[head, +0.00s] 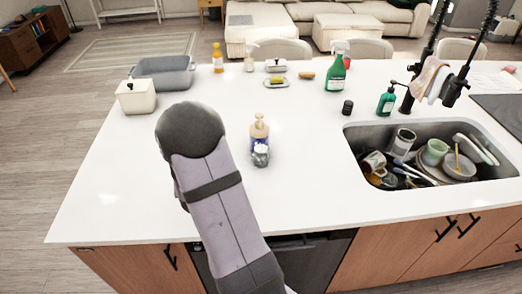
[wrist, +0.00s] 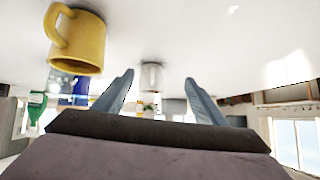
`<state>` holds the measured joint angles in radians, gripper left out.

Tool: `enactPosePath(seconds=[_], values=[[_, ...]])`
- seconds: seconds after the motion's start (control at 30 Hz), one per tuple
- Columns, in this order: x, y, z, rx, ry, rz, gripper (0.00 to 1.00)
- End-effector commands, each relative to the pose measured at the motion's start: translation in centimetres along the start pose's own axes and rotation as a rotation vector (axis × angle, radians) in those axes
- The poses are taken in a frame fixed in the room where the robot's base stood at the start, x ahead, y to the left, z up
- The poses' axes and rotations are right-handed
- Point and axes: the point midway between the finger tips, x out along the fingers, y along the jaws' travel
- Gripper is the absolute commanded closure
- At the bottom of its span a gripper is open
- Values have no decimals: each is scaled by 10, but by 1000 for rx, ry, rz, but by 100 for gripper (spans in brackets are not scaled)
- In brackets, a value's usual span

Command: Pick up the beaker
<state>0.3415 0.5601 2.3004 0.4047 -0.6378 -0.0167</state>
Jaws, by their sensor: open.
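In the wrist view my gripper (wrist: 158,85) is open, its two blue-grey fingers apart with nothing held between them. That view appears upside down, with the white counter along the top. A small greyish cylinder (wrist: 151,75) shows beyond the fingers, between their tips in the picture and apart from them. It may be the beaker, but it is too small to be sure. In the head view my arm hides my gripper, and I cannot pick out a beaker with certainty.
A yellow mug (wrist: 78,40) is close by at upper left in the wrist view. In the head view, a pump bottle (head: 259,132) stands right of my arm. The sink (head: 360,143) is full of dishes. A grey basin (head: 164,73) and white canister (head: 136,97) stand back left.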

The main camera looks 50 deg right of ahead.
Motion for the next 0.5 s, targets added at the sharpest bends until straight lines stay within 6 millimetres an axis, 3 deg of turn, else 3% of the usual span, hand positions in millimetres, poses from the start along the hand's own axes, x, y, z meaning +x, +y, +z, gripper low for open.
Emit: enactPosePath(seconds=[0.13,0.2,0.3,0.4,0.5], values=[[12,56,-31,22,146,144,35],[24,96,-25,71,201,236,35],[26,137,-26,110,266,336,35],[24,164,-26,131,310,405,35],[22,178,-26,140,333,441,35]])
